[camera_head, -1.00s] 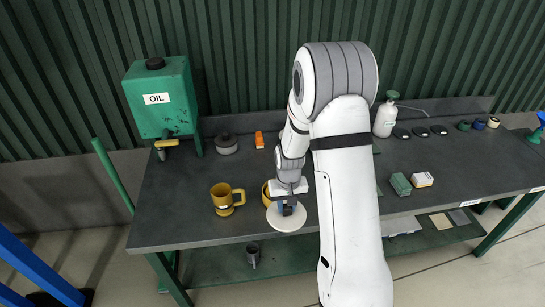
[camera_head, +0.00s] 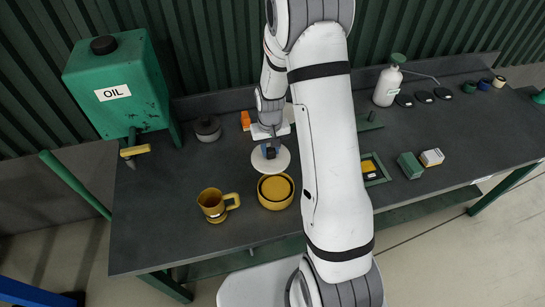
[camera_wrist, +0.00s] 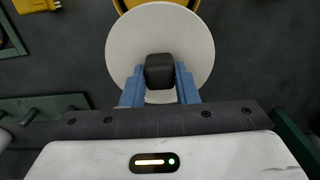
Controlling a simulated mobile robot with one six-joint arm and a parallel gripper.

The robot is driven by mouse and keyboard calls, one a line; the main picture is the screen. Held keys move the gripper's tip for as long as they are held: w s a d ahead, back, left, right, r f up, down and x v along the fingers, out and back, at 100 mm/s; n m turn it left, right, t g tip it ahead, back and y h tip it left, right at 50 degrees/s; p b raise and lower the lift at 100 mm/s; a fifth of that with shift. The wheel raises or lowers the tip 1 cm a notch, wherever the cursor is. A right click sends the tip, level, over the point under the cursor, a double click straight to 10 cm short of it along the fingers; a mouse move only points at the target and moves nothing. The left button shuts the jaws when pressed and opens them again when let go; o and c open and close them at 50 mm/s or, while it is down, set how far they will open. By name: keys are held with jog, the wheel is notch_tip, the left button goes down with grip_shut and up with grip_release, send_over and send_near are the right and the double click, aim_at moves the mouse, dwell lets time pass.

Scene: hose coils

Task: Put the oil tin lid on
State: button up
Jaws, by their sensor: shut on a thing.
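The white round lid (camera_head: 282,164) with a dark square knob is held by my gripper (camera_head: 269,152), just beyond the yellow round tin on the bench. The tin (camera_head: 276,202) is open at the top and stands upright. The lid is apart from the tin's opening in the head view, at its far side. In the wrist view my gripper (camera_wrist: 160,75) has blue fingers closed on the dark knob, and the lid (camera_wrist: 160,32) lies flat beneath. A sliver of the yellow tin (camera_wrist: 183,3) shows past the lid's edge. The lid's height over the bench is hard to tell.
A yellow mug (camera_head: 213,206) stands left of the tin. A green oil tank (camera_head: 118,85), a dark round tape roll (camera_head: 208,130) and an orange box (camera_head: 246,120) are behind. A green tray (camera_head: 377,178), boxes and a white bottle (camera_head: 387,83) are to the right.

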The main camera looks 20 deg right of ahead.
jog(key=shift+a, duration=0.1)
jog(key=s+r+m+b, duration=0.2)
jog(key=s+m+b, duration=0.3)
jog(key=s+m, duration=0.1)
jog(key=shift+s+r+b, duration=0.15)
jog(key=shift+s+b, duration=0.15)
jog(key=shift+s, duration=0.45)
jog(key=shift+f+b, duration=2.7)
jog(key=shift+f, duration=0.4)
jog(key=shift+f+b, duration=0.85)
jog(key=shift+f, duration=0.15)
jog(key=o, duration=1)
